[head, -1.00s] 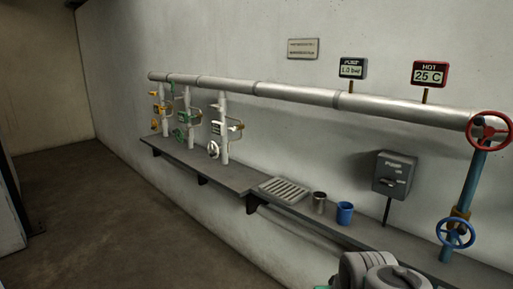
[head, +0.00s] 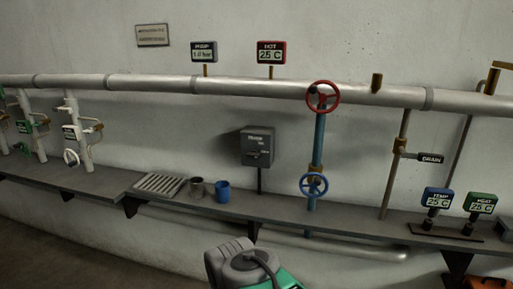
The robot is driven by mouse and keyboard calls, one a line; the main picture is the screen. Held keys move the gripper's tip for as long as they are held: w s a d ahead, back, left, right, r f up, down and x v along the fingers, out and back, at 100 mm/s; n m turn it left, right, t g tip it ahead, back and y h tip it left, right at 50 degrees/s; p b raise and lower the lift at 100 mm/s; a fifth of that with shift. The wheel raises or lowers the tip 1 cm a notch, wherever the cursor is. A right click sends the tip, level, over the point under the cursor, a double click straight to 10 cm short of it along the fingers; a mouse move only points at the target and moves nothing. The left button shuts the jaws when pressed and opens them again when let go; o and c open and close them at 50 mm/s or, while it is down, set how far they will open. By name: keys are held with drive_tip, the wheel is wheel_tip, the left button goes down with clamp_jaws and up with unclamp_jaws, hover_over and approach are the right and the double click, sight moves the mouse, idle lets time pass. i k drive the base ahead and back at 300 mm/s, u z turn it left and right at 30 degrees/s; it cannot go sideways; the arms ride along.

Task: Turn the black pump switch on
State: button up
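The pump switch is a dark grey box (head: 257,142) on the wall, in the middle of the head view, above the shelf. It has a small pale label and a short dark lever on its front; the lever's position is too small to tell. A thin dark conduit runs down from it to the shelf. Part of my arm, grey and green, shows at the bottom centre, below and apart from the switch. My gripper is not in view.
A grey shelf (head: 100,187) runs along the wall, with a drain grate (head: 160,184), a metal cup (head: 197,188) and a blue cup (head: 222,191). A red handwheel (head: 322,96) and a blue handwheel (head: 314,185) are right of the switch. Displays (head: 438,201) stand farther right.

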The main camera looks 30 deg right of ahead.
sight(254, 153)
drive_tip(key=u, duration=0.55)
drive_tip(key=i, duration=1.3)
drive_tip(key=z, duration=0.45)
